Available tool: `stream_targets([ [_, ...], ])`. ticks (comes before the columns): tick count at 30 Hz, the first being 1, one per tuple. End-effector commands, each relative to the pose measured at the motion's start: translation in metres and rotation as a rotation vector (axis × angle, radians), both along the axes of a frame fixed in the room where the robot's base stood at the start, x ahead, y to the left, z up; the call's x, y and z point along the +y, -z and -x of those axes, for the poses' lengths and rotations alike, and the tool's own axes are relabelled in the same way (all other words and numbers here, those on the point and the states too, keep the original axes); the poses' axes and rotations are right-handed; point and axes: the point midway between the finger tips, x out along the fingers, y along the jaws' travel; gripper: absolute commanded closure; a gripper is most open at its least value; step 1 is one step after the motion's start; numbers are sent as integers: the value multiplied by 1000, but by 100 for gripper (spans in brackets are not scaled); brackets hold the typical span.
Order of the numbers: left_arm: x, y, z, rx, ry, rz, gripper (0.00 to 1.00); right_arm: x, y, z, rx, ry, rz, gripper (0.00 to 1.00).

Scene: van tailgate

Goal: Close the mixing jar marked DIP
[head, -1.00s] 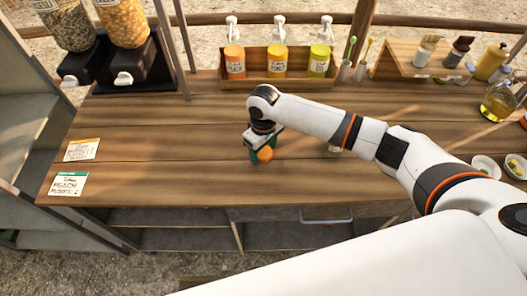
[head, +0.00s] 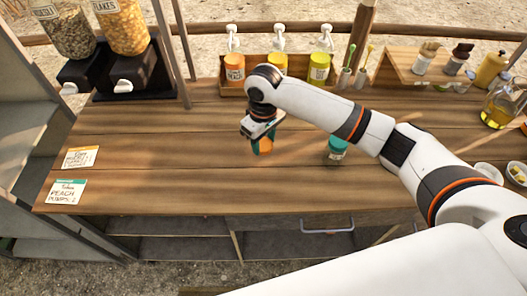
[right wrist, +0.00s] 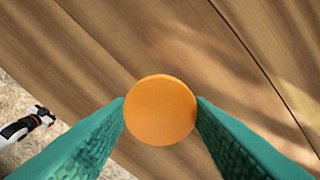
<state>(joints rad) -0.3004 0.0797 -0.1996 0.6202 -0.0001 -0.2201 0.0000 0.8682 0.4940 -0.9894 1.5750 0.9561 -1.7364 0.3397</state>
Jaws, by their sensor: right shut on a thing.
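My right gripper (head: 262,145) is shut on an orange round-topped thing (head: 266,148) at the middle of the counter. In the right wrist view, its flat orange disc (right wrist: 160,110) sits between the two green fingers. I cannot tell whether it is a loose lid or the top of a jar, nor whether it touches the counter. A small jar with a teal top (head: 336,147) stands upright on the counter to the right, partly beside my forearm. I cannot read DIP on either. My left gripper is not in view.
A wooden rack holds several pump bottles (head: 278,65) at the back. Two note cards (head: 66,192) lie on the left of the counter (head: 170,165). Small bowls (head: 516,173) and an oil bottle (head: 499,106) are at the right. The counter's left-middle is clear.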

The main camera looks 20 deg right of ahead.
Motion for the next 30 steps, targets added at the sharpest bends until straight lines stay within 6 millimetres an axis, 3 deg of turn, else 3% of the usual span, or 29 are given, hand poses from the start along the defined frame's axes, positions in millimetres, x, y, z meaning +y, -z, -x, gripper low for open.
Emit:
stream_targets([
  [6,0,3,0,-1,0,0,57,0,-23,0,1,1,0,78],
  [20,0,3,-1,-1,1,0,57,-2,-28,3,0,14,-1,78],
  [23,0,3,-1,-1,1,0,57,-8,-36,18,-5,80,-9,78],
  [30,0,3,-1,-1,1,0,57,-30,-66,93,-3,349,-15,78],
])
